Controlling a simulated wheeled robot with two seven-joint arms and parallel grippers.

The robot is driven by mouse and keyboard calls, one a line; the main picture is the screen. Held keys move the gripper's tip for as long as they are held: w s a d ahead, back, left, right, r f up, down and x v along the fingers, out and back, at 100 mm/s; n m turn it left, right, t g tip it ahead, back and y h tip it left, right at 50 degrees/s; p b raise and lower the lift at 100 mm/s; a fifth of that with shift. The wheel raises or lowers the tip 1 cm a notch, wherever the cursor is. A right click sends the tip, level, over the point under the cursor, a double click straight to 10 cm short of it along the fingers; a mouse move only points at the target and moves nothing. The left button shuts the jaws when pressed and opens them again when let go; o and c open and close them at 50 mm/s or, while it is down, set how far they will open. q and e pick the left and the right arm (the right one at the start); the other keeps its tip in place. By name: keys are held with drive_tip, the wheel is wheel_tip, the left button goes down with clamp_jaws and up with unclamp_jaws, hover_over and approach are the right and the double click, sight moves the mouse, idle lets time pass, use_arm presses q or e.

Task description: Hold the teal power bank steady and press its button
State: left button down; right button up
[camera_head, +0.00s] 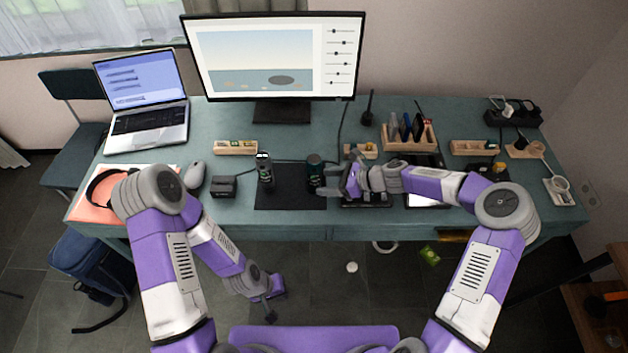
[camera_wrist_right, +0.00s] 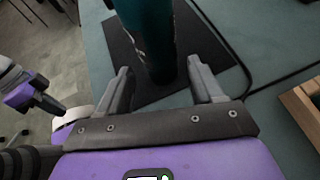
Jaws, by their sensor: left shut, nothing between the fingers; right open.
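The teal power bank (camera_head: 315,172) is a dark teal cylinder standing upright at the right part of the black desk mat (camera_head: 283,200). In the right wrist view the teal cylinder (camera_wrist_right: 150,38) rises between and just beyond my right fingertips; I cannot tell whether either finger touches it. My right gripper (camera_head: 338,182) is open, low over the desk, just right of the power bank. Its fingers also show in the right wrist view (camera_wrist_right: 158,72). My left gripper (camera_head: 272,291) is shut and empty, well below and in front of the desk edge. The button cannot be made out.
A dark can-like cylinder (camera_head: 264,168) stands left on the mat. A monitor (camera_head: 275,55) stands behind. A wooden pen organizer (camera_head: 409,138) is at back right. A cable runs beside the mat.

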sight(317, 183)
drive_tip(key=shift+b+x, duration=0.45)
drive_tip(key=shift+x, duration=1.65)
drive_tip(key=shift+c, duration=0.3)
drive_tip(key=c, duration=0.5)
drive_tip(key=shift+c, duration=0.2)
